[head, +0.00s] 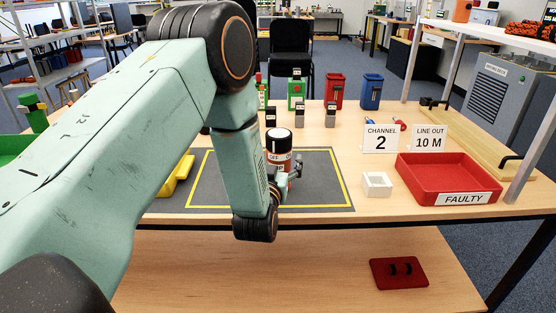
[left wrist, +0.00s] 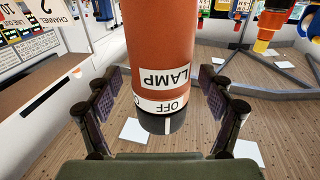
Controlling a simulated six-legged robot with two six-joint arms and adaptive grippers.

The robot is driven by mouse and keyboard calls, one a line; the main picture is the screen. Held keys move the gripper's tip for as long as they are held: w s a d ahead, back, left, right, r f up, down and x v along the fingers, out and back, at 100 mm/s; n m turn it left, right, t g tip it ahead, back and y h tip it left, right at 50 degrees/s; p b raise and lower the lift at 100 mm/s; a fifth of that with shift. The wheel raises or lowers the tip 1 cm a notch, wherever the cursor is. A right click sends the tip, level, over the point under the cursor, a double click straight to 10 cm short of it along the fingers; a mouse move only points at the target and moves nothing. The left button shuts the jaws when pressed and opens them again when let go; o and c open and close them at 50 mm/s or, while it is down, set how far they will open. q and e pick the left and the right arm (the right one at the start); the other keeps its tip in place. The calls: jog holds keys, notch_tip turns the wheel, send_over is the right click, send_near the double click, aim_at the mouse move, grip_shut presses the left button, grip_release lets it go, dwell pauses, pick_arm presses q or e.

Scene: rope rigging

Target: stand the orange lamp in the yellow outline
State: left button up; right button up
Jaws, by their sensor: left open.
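The orange lamp (head: 279,145) shows in the head view with its black cap and white OFF band up, beside my left forearm. It looks upright over the grey mat inside the yellow outline (head: 342,180). My arm and gripper hide its base, so I cannot tell whether it touches the mat. The left wrist view shows the lamp (left wrist: 165,45) upside down, between the two spread fingers of my left gripper (left wrist: 165,95), with a gap on each side. In the head view, this gripper (head: 293,171) is low beside the lamp, partly hidden. My right gripper is out of view.
A red FAULTY tray (head: 448,180), a small white box (head: 377,184) and sign cards (head: 381,139) are to the right. A yellow tray (head: 178,182) is left of the mat. Green, red (head: 334,91) and blue (head: 371,92) containers stand behind. The mat's right part is bare.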

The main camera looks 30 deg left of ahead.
pick_arm(q)
jog(key=shift+w+r, duration=0.1)
jog(key=shift+r, duration=0.05)
jog(key=shift+s+d, duration=0.15)
jog(key=shift+s, duration=0.1)
jog(key=p+v, duration=0.1)
jog(key=v, duration=1)
jog(key=shift+s, duration=0.35)
jog(key=shift+r, duration=0.1)
